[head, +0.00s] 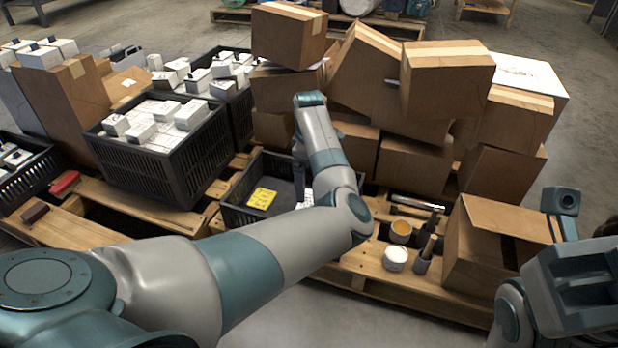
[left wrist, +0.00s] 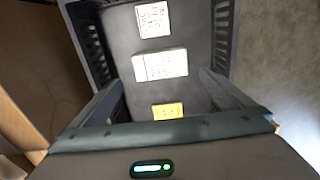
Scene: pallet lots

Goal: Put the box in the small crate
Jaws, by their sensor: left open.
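The small crate (head: 232,213) is a low dark crate on the pallet in front of the stacked cartons. Its wall also shows in the left wrist view (left wrist: 222,35). A white labelled box (left wrist: 160,65) lies on its floor; in the head view, a white piece (head: 308,197) shows there, partly hidden by my arm. A second white labelled piece (left wrist: 152,19) and a yellow label (left wrist: 167,110) are also inside. My left gripper (left wrist: 165,95) is open and empty over the crate, its fingers apart on either side. My right arm is at the lower right; its fingertips cannot be made out.
Large black crates (head: 160,170) of white boxes stand left. Stacked cartons (head: 415,165) rise close behind the small crate. An open carton (head: 490,250), tins (head: 396,258) and a brush sit right. A red item (head: 64,184) lies on the left pallet.

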